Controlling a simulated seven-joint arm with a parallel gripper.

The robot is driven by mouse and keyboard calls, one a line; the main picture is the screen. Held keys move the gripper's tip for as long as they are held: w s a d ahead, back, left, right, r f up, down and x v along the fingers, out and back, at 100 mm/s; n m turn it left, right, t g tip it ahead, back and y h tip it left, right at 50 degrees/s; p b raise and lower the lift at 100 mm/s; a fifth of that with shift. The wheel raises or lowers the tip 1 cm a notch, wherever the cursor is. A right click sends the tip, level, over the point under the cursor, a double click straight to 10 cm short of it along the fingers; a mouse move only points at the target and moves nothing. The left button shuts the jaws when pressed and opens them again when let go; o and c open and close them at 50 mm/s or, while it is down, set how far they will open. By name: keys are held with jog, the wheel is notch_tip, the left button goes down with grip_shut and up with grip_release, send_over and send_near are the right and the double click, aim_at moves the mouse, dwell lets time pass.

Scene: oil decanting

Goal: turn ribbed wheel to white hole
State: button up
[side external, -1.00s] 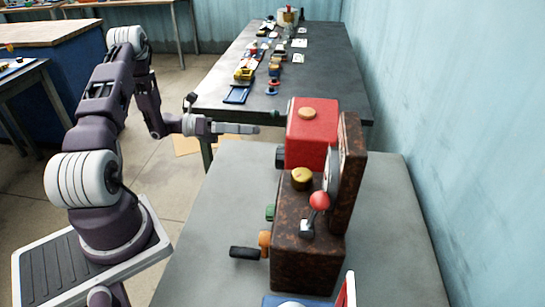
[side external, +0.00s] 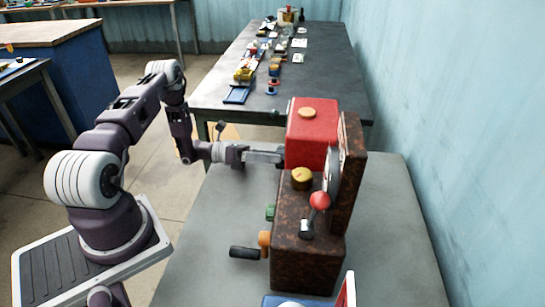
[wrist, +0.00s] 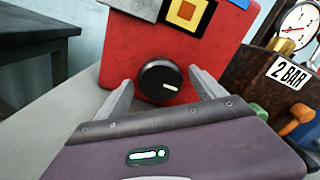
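The wheel is a round black knob (wrist: 160,81) with a short white line on its face, on the front of a red box (wrist: 122,58). The line points right and slightly down in the wrist view. The red box also shows in the side view (side external: 312,130). My gripper (wrist: 160,79) is open, with one finger on each side of the knob and slightly in front of it. I cannot tell whether they touch it. In the side view my gripper (side external: 279,157) reaches the box's left face and hides the knob. I cannot make out a white hole.
A rusty brown block (side external: 308,252) beside the box carries a red-ball lever (side external: 319,201), a yellow cap (side external: 302,179) and a gauge (wrist: 297,30). Green (wrist: 258,112) and orange (wrist: 297,119) handles stick out from it. The grey table (side external: 215,210) is clear at its left.

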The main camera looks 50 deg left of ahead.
jog(key=c, duration=1.2)
jog(key=shift+o, duration=0.2)
jog(key=shift+m, duration=0.3)
jog(key=m, duration=0.3)
jog(key=shift+m, duration=0.4)
jog(key=m, duration=0.3)
jog(key=shift+m, duration=0.3)
jog(key=m, duration=0.4)
jog(key=shift+f+m, duration=0.1)
jog(key=shift+m, duration=2)
